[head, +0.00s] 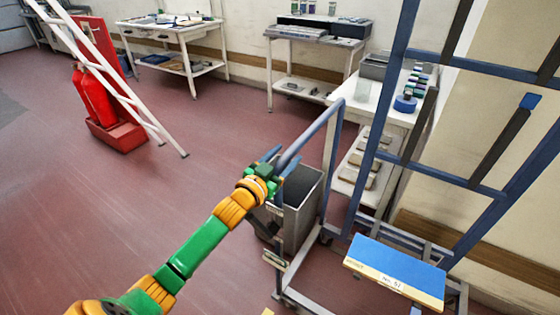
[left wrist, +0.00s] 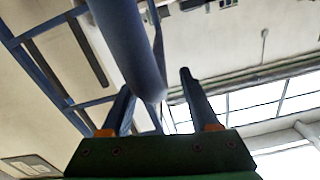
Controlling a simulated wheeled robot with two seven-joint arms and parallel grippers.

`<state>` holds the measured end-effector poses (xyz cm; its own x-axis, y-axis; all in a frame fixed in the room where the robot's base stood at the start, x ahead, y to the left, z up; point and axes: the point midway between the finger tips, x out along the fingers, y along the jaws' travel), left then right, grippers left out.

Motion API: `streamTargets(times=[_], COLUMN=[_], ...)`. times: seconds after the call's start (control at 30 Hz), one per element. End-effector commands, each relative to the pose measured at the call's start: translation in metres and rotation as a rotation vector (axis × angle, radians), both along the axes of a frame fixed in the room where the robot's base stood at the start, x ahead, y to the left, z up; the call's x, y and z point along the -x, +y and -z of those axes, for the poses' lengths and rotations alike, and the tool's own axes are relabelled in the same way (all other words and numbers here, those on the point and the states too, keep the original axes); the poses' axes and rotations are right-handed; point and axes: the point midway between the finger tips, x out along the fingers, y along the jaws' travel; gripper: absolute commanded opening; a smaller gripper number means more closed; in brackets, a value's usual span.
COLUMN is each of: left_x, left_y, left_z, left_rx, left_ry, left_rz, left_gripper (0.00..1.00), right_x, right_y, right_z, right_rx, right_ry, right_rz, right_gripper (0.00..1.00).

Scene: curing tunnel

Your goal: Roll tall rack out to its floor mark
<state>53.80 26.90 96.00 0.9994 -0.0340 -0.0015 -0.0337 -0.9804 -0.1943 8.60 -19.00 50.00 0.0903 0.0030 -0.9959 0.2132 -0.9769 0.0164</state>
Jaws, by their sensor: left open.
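The tall rack (head: 398,95) is a blue metal frame at the right of the head view, with a low base frame. A bent blue push handle (head: 312,132) sticks out from it to the left. My left gripper (head: 272,164) is at the lower end of this handle, with its fingers open. My right gripper is not in view. I cannot make out a floor mark clearly.
A grey bin (head: 300,205) stands just behind my left gripper. A blue and yellow board (head: 395,270) is low on the rack. A white shelf table (head: 372,100) stands behind it. Red extinguishers (head: 95,95) and a white ladder (head: 120,90) are at the left. The red floor (head: 150,200) between is clear.

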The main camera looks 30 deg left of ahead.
Motion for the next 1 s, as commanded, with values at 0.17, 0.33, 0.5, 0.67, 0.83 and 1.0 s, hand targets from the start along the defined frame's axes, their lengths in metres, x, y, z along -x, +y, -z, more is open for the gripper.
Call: streamTargets(times=[0.17, 0.33, 0.5, 0.67, 0.83, 1.0], left_x=[0.029, 0.045, 0.048, 0.047, 0.047, 0.047], left_y=[0.002, 0.003, 0.003, 0.003, 0.003, 0.003], left_z=[0.001, 0.001, 0.000, 0.000, 0.000, 0.000], left_rx=[-0.001, 0.000, -0.001, 0.000, 0.000, 0.000], left_ry=[0.002, 0.001, 0.001, 0.001, 0.001, 0.001], left_rz=[0.001, -0.001, -0.001, -0.001, -0.001, -0.001], left_gripper=[0.62, 0.62, 0.62, 0.62, 0.62, 0.62], right_x=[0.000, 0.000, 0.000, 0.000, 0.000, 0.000], right_y=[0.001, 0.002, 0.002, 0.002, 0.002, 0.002], right_z=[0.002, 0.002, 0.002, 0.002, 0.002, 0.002], right_rx=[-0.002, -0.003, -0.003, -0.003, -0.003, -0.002], right_ry=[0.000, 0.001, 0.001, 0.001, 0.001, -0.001], right_rz=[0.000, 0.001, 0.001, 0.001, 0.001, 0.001], right_gripper=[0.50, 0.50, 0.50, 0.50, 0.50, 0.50])
